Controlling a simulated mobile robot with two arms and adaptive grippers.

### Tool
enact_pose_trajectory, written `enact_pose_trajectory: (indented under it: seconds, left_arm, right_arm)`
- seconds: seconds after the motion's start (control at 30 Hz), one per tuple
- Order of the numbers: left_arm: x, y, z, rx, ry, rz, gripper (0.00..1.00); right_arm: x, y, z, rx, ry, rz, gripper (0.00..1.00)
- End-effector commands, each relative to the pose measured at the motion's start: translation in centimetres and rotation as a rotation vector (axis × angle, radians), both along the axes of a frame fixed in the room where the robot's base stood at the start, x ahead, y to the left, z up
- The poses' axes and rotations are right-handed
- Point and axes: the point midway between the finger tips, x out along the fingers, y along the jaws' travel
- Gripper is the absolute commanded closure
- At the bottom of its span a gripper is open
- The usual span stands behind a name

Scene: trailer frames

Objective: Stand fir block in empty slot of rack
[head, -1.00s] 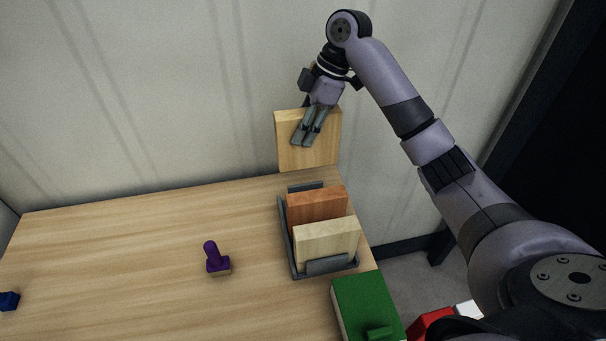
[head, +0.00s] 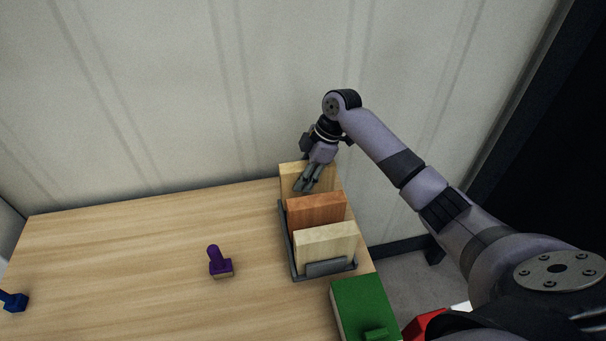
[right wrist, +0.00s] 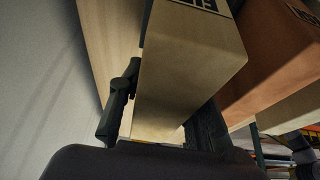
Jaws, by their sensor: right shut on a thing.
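The fir block (head: 289,174), pale yellow wood, is upright at the far end of the grey rack (head: 289,256), behind an orange-brown block (head: 316,211). My right gripper (head: 307,188) is shut on its upper part, one finger on each broad face. In the right wrist view the fir block (right wrist: 190,75) sits between the fingers, with part of a dark label showing. Its lower edge is hidden in the head view, so I cannot tell whether it touches the rack floor. A paler block (head: 326,243) stands in the rack's near slot. My left gripper is not in view.
A purple-handled stamp (head: 219,262) stands left of the rack, and a blue object (head: 13,301) lies at the far left. A green box (head: 366,305) sits near the front right. The wall is close behind the rack.

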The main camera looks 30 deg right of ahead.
Motion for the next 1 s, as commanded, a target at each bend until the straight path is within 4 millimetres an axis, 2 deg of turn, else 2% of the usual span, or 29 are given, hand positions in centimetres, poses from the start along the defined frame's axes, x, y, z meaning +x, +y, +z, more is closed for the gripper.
enact_pose_trajectory:
  seconds: [0.3,0.33,0.6,0.87,1.0]
  left_arm:
    - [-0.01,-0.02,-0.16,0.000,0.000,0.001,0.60]
    - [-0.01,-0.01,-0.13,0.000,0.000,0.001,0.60]
    - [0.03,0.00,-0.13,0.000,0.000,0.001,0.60]
    - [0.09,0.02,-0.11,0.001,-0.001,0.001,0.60]
    - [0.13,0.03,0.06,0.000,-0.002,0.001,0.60]
  right_arm:
    - [0.06,0.04,-0.49,0.001,-0.002,0.001,1.00]
    - [0.02,0.03,-0.50,0.000,0.000,0.000,0.67]
    - [0.02,0.03,-0.46,0.000,0.000,0.000,0.49]
    - [0.02,0.02,-0.43,0.000,0.000,0.000,0.49]
    - [0.05,-0.01,0.35,0.001,-0.002,0.001,0.49]
